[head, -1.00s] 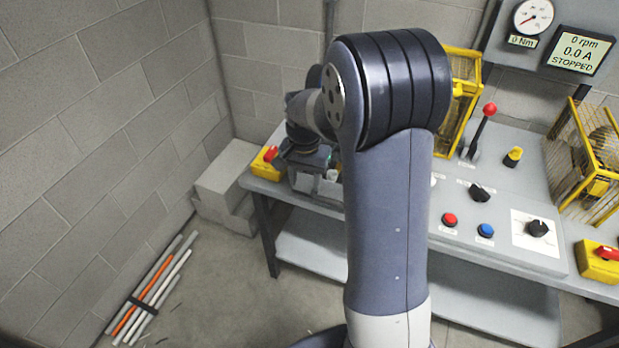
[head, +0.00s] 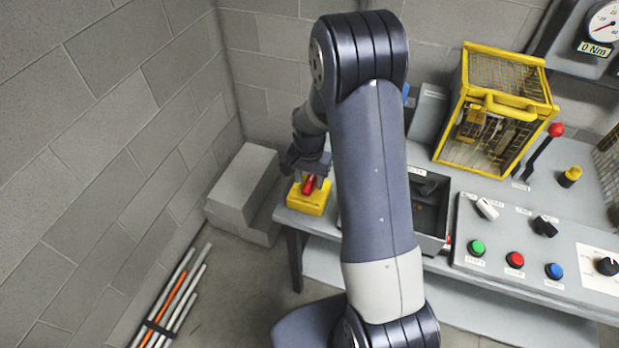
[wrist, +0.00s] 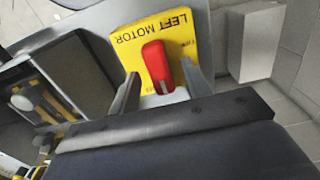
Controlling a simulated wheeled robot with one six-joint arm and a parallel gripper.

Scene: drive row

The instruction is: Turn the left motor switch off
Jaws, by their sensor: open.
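The left motor switch is a yellow box (head: 312,205) at the left end of the bench, with a red handle (head: 308,185). In the wrist view its yellow plate (wrist: 200,22) reads LEFT MOTOR. The red handle (wrist: 157,62) stands between my gripper's (wrist: 160,82) two fingers, one on each side. The gripper is open, and I see no clear grip on the handle. The handle's white mark is at its end nearest the palm. The small position labels are too small to read surely. In the head view, my gripper (head: 309,172) is just above the switch, partly hidden by my arm.
An open grey bin (head: 440,185) is right of the switch, partly behind my arm. Farther right are a yellow cage (head: 505,95), a red-knobbed lever (head: 545,145) and a button panel (head: 520,235). Grey blocks (head: 240,185) stand left of the bench.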

